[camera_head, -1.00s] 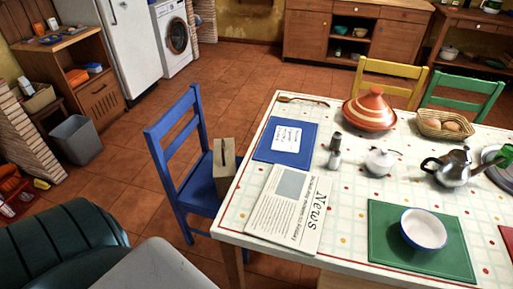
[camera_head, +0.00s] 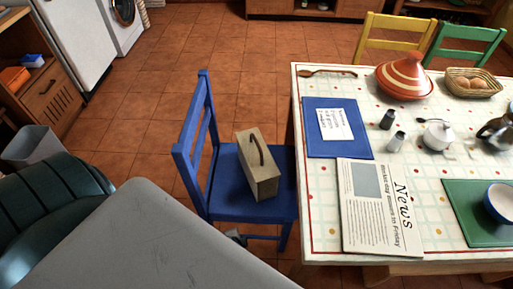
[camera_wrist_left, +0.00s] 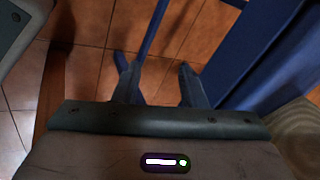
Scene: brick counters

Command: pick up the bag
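The bag (camera_head: 259,174) is a beige, box-shaped thing with a dark handle on top. It stands upright on the seat of the blue chair (camera_head: 226,203) in the head view. My left gripper shows in the left wrist view (camera_wrist_left: 156,72), with its two fingers apart and nothing between them but floor and a blue bar farther off. In the head view, a small dark part that looks like this gripper (camera_head: 236,237) shows below the front of the seat, apart from the bag. Most of it is hidden. My right gripper is in neither view.
The table (camera_head: 320,220) stands right of the chair, with a newspaper (camera_head: 381,208) and a blue mat (camera_head: 320,145) near its edge. A grey bin (camera_head: 30,148) is at the left. Open tiled floor (camera_head: 190,60) lies behind the chair.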

